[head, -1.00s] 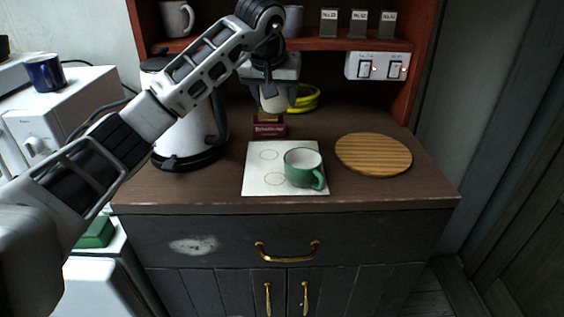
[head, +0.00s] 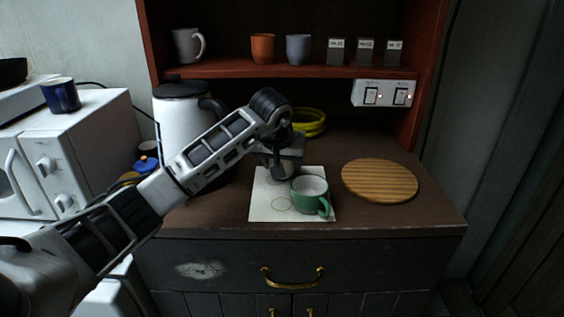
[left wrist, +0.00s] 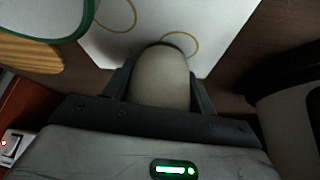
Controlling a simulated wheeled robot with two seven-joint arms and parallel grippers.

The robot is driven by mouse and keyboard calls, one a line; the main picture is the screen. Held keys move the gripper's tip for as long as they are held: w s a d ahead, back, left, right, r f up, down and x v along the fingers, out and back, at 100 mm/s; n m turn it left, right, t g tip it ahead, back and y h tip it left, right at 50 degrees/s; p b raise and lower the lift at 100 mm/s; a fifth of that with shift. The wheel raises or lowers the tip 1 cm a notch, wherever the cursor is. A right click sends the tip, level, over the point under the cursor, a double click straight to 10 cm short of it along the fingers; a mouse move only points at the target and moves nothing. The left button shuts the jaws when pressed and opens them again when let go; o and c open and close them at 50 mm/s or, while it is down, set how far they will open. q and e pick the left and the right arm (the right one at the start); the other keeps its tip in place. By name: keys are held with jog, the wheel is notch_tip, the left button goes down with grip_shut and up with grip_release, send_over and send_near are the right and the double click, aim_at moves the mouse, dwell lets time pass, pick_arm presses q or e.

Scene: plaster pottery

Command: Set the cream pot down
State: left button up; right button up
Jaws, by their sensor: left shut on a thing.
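My left gripper (head: 281,174) is low over the back of the white sheet with drawn rings (head: 262,205). It is shut on the cream pot, which the gripper hides in the head view. In the left wrist view the pot (left wrist: 162,80) sits between the two fingers, its far end overlapping one ring near the edge of the sheet (left wrist: 140,48). I cannot tell whether it touches the sheet. The green mug (head: 308,200) stands on the sheet, to the right of the gripper. My right gripper is not in view.
A round wooden board (head: 380,181) lies to the right. A white kettle (head: 181,130) stands left behind my arm. A yellow coil (head: 312,122) lies behind the gripper. The shelf above holds mugs, including an orange one (head: 263,48), and small labelled boxes.

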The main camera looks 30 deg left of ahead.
pick_arm(q)
jog(key=shift+f, duration=0.15)
jog(key=o, duration=1)
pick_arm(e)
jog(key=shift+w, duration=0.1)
pick_arm(q)
jog(key=shift+o, duration=0.2)
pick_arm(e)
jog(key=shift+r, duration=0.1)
pick_arm(q)
jog(key=shift+r, duration=0.3)
jog(key=b+v, duration=0.1)
jog(key=v, duration=1.1)
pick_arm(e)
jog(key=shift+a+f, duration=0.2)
pick_arm(q)
jog(key=shift+f, duration=0.15)
